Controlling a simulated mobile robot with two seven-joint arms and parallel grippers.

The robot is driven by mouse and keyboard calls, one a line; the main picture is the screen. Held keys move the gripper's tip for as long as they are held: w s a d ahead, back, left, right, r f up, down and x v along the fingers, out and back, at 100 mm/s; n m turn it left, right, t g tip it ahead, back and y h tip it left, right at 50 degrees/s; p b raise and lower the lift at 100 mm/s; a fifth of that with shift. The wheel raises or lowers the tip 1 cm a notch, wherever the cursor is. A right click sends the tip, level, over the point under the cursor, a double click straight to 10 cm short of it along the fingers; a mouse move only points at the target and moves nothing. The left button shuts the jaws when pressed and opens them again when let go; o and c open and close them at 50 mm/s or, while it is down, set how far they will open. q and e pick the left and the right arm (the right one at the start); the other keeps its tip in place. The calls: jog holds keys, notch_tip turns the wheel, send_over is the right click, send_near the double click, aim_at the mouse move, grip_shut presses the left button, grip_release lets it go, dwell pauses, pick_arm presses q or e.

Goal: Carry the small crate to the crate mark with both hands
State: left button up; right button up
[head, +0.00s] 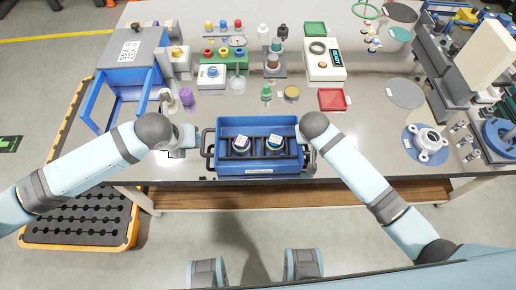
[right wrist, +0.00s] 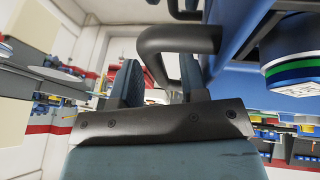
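The small blue crate (head: 258,169) stands upright at the table's front edge, with a black handle on each side. Two dark round parts with white tops (head: 241,142) (head: 275,140) sit inside it. My left gripper (head: 190,141) is beside the crate's left handle (head: 208,150); its fingers are too small to read. My right gripper (head: 308,147) is at the right handle. In the right wrist view, its two fingers (right wrist: 160,85) stand apart with the black handle (right wrist: 180,40) passing between them, and some gap shows. I cannot make out a crate mark.
Behind the crate are a green bottle (head: 266,93), a yellow-brown disc (head: 291,92) and a red tray (head: 333,99). An open blue cabinet (head: 122,98) stands at the left. A flanged part (head: 426,143) lies at the right. The tabletop right of my right arm is partly clear.

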jog(key=v, duration=1.1)
jog(key=shift+r, duration=0.2)
pick_arm(q)
jog(key=shift+o, duration=0.2)
pick_arm(e)
jog(key=shift+s+a, duration=0.1)
jog(key=shift+a, duration=0.05)
pick_arm(q)
jog(key=o, duration=1.1)
jog(key=shift+r, duration=0.1)
pick_arm(e)
jog(key=shift+r, duration=0.15)
pick_arm(q)
jog(key=shift+p+v, duration=4.45)
jog(key=shift+p, duration=0.45)
pick_arm(e)
notch_tip(320, 180, up, 9)
jog(key=shift+r, duration=0.2)
